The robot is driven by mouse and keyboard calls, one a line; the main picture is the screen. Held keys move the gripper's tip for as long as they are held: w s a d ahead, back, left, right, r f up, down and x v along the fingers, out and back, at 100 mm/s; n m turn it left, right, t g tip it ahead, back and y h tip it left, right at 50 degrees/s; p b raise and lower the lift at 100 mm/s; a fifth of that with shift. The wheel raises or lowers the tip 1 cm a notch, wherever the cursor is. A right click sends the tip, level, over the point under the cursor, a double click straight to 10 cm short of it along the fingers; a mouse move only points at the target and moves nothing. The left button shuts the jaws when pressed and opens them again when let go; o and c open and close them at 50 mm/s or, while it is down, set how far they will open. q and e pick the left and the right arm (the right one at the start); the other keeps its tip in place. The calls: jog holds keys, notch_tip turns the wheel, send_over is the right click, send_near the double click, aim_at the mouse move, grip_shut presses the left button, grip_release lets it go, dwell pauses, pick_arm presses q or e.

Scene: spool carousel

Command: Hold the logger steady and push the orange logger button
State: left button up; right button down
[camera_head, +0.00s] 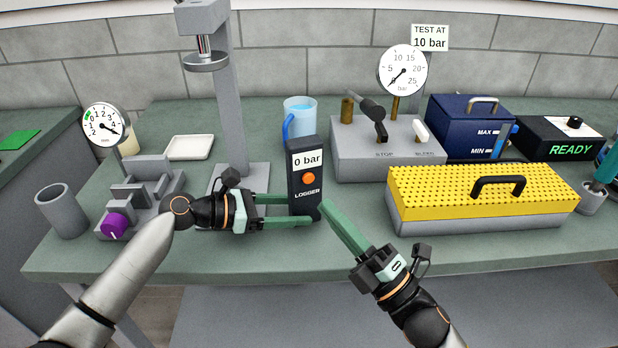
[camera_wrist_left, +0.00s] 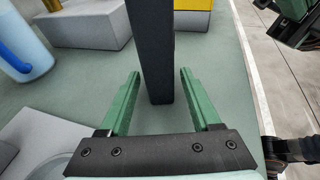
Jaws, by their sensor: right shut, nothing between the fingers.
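The logger (camera_head: 304,186) is a dark upright box on the bench, with a "0 bar" display and a round orange button (camera_head: 308,178) on its front. In the left wrist view the logger (camera_wrist_left: 153,45) stands between the fingertips, with a gap on each side. My left gripper (camera_head: 301,210) is open, low at the logger's base. One finger passes behind the logger and the other in front. My right gripper (camera_head: 327,207) is shut and empty. Its tips are near the logger's lower right corner, below the button; contact cannot be told.
A blue cup (camera_head: 300,112) stands behind the logger. A grey valve block (camera_head: 360,150) and a yellow-topped case (camera_head: 480,190) lie to the right. A grey stand (camera_head: 233,100) and a fixture with a purple knob (camera_head: 113,224) are to the left.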

pick_arm(q)
jog(key=shift+o, duration=0.6)
